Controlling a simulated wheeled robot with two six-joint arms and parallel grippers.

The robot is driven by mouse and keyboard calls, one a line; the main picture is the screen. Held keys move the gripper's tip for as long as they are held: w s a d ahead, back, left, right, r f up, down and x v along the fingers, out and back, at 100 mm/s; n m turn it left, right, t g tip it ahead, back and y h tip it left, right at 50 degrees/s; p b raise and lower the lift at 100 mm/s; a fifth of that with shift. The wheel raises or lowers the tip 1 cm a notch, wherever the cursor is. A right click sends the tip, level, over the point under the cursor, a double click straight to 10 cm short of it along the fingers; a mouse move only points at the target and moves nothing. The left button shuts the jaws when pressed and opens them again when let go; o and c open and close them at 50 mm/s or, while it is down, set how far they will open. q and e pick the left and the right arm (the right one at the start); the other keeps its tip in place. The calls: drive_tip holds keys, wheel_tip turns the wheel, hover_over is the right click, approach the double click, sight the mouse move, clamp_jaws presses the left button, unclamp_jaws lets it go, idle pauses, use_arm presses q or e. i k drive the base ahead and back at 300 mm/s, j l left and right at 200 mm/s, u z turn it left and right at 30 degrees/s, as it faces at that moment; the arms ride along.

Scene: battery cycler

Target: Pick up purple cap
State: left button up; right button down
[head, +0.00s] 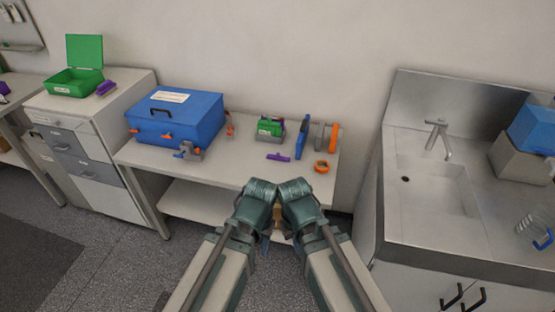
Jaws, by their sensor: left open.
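A small purple cap (278,157) lies flat near the front of the white workbench, left of an orange ring. Another purple piece (106,88) lies on the drawer cabinet beside an open green box, and a third purple thing (4,90) shows at the far left edge. I cannot tell which one the task means. My left gripper (266,242) shows only in a small part, low between my two folded arms, in front of the bench and away from every purple piece. It is open. My right gripper is hidden behind my arm.
The workbench (225,167) holds a blue case (176,118), a green-and-grey block (270,127), a blue upright panel (302,137) and an orange ring (321,166). The open green box (75,83) stands on the cabinet. A steel sink (432,190) is at right.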

sight(278, 157)
drive_tip(key=i+j, duration=0.25)
drive_tip(key=i, duration=0.2)
drive_tip(key=i+j, duration=0.25)
drive_tip(key=i, duration=0.25)
drive_tip(key=i+j, duration=0.25)
drive_tip(key=i, duration=0.2)
